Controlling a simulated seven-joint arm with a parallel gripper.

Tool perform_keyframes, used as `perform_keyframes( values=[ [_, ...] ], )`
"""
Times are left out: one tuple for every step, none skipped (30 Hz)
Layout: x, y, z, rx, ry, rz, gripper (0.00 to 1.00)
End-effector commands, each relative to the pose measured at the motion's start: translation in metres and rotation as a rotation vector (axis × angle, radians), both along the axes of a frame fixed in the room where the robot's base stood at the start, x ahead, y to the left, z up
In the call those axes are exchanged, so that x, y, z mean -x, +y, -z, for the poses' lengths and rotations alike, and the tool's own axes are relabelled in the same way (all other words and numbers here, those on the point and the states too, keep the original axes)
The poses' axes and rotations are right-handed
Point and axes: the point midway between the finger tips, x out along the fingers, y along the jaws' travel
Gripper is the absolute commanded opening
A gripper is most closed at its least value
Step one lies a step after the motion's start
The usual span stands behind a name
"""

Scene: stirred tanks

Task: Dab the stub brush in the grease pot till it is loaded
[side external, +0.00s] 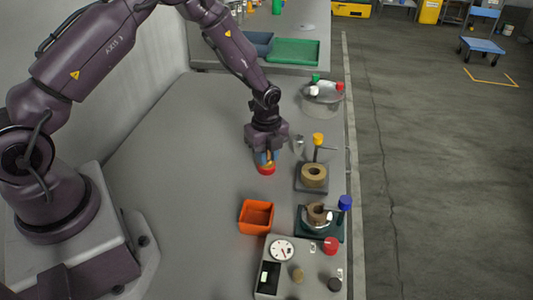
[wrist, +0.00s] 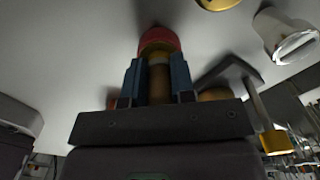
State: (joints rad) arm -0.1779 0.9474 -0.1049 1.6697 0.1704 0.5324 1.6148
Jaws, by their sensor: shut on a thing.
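My gripper (side external: 265,157) points down over the middle of the grey bench in the side view. In the wrist view its two blue fingers (wrist: 157,85) are shut on a brown upright handle, which I take for the stub brush (wrist: 158,76). A red round thing (side external: 266,170), probably the grease pot, is directly below the fingertips. It also shows in the wrist view (wrist: 158,38), at the handle's far end. The brush's bristles are hidden, and I cannot tell whether they touch grease or how much they carry.
An orange open bin (side external: 257,216) stands nearer the camera. To the right are a stand with a tan ring (side external: 314,175), a second ring fixture (side external: 318,214) and a control box with a dial (side external: 282,250). The bench left of my gripper is clear.

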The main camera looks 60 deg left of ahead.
Motion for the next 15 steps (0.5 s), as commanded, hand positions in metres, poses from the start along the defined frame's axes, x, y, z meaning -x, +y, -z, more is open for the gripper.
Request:
perform_keyframes(
  values=[
    [0.001,0.0,0.002,0.001,0.001,0.0,0.0],
    [0.001,0.0,0.002,0.001,0.001,0.0,0.0],
    [0.001,0.0,0.002,0.001,0.001,0.0,0.0],
    [0.001,0.0,0.002,0.001,0.001,0.0,0.0],
    [0.001,0.0,0.002,0.001,0.001,0.0,0.0],
    [0.001,0.0,0.0,0.001,0.001,-0.001,0.0],
    [0.001,0.0,-0.001,0.001,0.0,-0.001,0.0],
    [0.0,0.0,-0.003,0.001,0.0,-0.001,0.0],
    [0.0,0.0,-0.006,0.001,0.0,0.0,0.0],
    [0.0,0.0,-0.009,0.001,0.0,0.0,0.0],
    [0.0,0.0,-0.012,0.001,-0.001,0.0,0.0],
    [0.0,0.0,-0.015,0.001,-0.001,0.0,0.0],
    [0.0,0.0,-0.017,0.001,-0.001,-0.001,0.0],
    [0.0,0.0,-0.02,0.001,-0.001,-0.001,0.0],
    [0.0,0.0,-0.023,0.0,-0.001,-0.001,0.0]
  ],
)
